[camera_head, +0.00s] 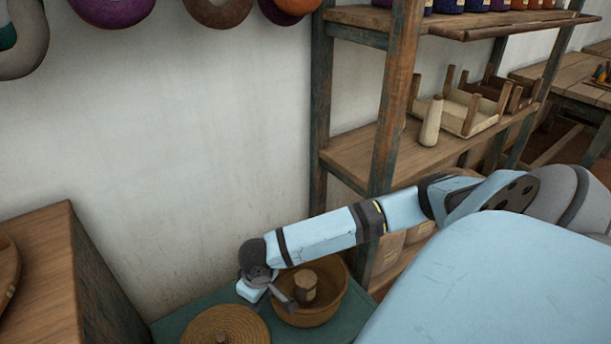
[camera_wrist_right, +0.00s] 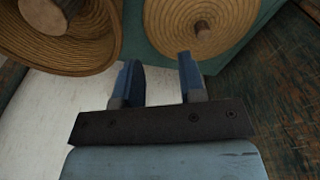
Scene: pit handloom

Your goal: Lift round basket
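The round basket (camera_head: 333,303) is woven and brown. It stands open on a teal surface with a brown cylinder (camera_head: 305,286) inside. It also shows at the upper left of the right wrist view (camera_wrist_right: 62,52), cut off by the edge. My right gripper (camera_head: 284,300) is at the basket's left side in the head view, overlapping its rim; contact cannot be told there. In the right wrist view its two blue fingers (camera_wrist_right: 158,78) are apart with nothing between them, and the basket lies to their left. My left gripper is out of view.
A round woven lid (camera_head: 225,326) with a knob lies beside the basket; it also shows in the right wrist view (camera_wrist_right: 203,25). The teal surface (camera_head: 350,322) has little bare room. A wooden shelf unit (camera_head: 380,120) stands right, a wooden cabinet (camera_head: 45,265) left, a pale wall behind.

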